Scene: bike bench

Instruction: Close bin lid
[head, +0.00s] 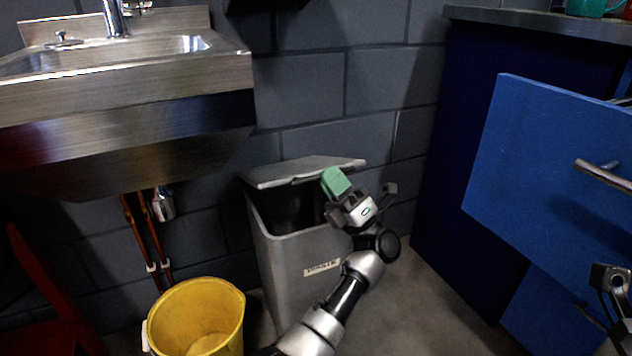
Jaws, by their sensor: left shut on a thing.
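The grey bin (290,268) stands against the wall. Its lid (300,172) is partly raised, tilted above the rim, and the dark inside shows through the gap. My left gripper (340,196) is at the bin's right front, close to the lid's front edge. It is shut on a small green block (335,181), whose upper end is near the lid's edge; I cannot tell whether they touch. Part of my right gripper (612,285) shows at the right edge, in front of the blue drawers; its fingers are not clear.
A yellow bucket (200,318) stands left of the bin. A steel sink (130,80) is on the wall at upper left. A blue drawer (550,170) juts out at right. Bare floor (440,310) lies between the bin and the cabinet.

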